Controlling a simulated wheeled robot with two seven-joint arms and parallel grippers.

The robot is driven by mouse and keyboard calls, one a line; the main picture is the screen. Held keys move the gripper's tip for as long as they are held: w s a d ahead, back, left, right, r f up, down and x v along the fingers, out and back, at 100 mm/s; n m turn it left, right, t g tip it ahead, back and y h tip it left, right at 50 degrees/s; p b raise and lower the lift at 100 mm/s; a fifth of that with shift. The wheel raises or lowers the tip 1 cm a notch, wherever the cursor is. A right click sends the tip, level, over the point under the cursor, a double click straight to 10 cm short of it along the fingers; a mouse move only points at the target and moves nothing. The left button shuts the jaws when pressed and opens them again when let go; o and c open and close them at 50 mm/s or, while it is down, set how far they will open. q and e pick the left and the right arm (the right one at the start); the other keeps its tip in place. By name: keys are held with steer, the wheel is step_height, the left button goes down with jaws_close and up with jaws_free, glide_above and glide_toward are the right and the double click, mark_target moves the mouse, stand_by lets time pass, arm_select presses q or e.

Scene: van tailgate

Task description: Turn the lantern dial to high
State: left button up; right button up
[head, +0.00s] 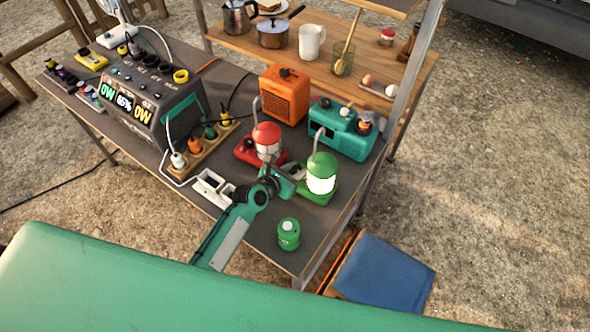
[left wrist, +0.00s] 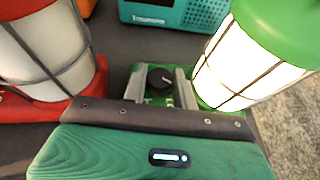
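The green lantern (head: 320,180) stands lit on the table, with a bright white globe. In the left wrist view the lantern (left wrist: 245,65) fills the upper right. Its black dial (left wrist: 160,78) sits on a green base, a pale mark on its face. My left gripper (head: 292,172) is at the lantern's base, on its left side. In the left wrist view its fingers (left wrist: 160,88) are apart, one on each side of the dial; I cannot tell whether they touch it. The dial is hidden in the head view. My right gripper is not in view.
A red lantern (head: 266,134) stands close on the left of my gripper. A teal radio (head: 342,130) and an orange heater (head: 285,95) stand behind. A green canister (head: 288,234) is near the front edge. A power station (head: 150,100) and power strip (head: 200,150) lie left.

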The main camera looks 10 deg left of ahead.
arm_select(q)
steer(key=shift+f+b, duration=0.1)
steer(key=shift+b, duration=0.25)
steer(key=shift+c, duration=0.3)
steer(key=shift+w+a+f+m+g+h+b, duration=0.1)
steer(key=shift+a+m+g+h+b, duration=0.05)
steer(key=shift+m+g+h+b, duration=1.15)
steer(key=shift+m+h+b, duration=0.2)
steer(key=shift+m+b, duration=0.15)
steer(key=shift+m+g+h, duration=0.5)
steer(key=shift+m, duration=0.15)
steer(key=o, duration=1)
steer(key=shift+r, duration=0.2)
steer(key=shift+c, duration=0.2)
